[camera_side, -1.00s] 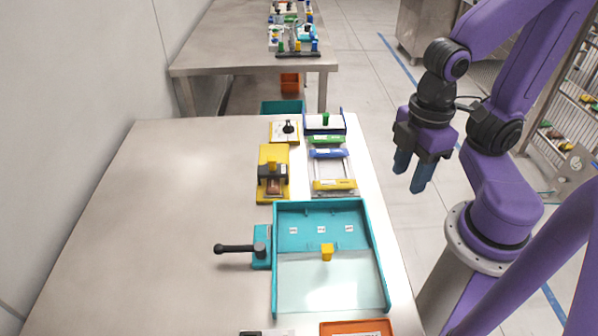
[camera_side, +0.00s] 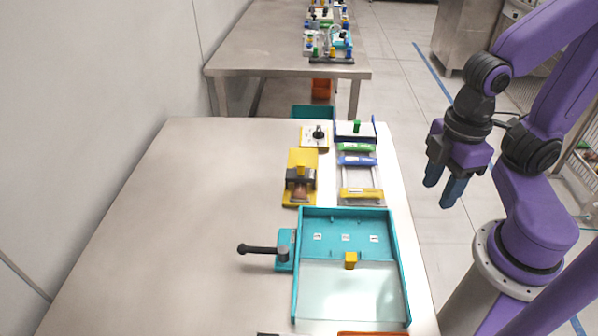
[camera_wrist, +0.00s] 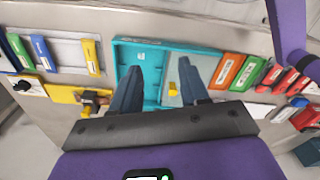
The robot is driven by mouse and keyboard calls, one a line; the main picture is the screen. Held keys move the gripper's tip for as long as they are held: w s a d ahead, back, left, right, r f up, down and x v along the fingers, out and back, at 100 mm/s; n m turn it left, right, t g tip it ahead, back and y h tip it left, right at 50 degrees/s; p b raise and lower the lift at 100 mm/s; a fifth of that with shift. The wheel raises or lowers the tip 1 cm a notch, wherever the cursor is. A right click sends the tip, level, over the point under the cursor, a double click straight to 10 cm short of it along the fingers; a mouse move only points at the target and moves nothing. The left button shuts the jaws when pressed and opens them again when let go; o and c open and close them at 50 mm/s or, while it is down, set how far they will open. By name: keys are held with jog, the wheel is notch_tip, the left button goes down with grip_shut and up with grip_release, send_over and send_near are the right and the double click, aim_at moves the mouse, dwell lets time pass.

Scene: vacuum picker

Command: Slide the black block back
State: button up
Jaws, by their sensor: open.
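The black block (camera_side: 300,178) looks like a dark slider with a yellow knob, sitting across the yellow fixture (camera_side: 295,197) on the table. In the side view it lies behind the teal tray. It also seems to show, small, on the yellow fixture (camera_wrist: 62,96) at the left of the wrist view. My gripper (camera_side: 441,193) is open and empty, fingers pointing down, in the air off the table's right edge. It is well apart from the block. In the wrist view the gripper's fingers (camera_wrist: 159,65) frame part of the teal tray.
The teal tray (camera_side: 400,270) has a sliding clear lid with a yellow knob (camera_side: 351,260) and a black-handled lever (camera_side: 263,250) at its left. Behind are a rack with green, blue and yellow bars (camera_side: 357,160) and a small dark-knobbed board (camera_side: 315,137). The table's left half is clear.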

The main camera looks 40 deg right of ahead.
dwell(0.3)
notch_tip(320, 180, up, 4)
jog(key=m, duration=0.4)
send_over(301, 164)
notch_tip(301, 164, down, 16)
jog(key=shift+f, duration=0.2)
grip_shut()
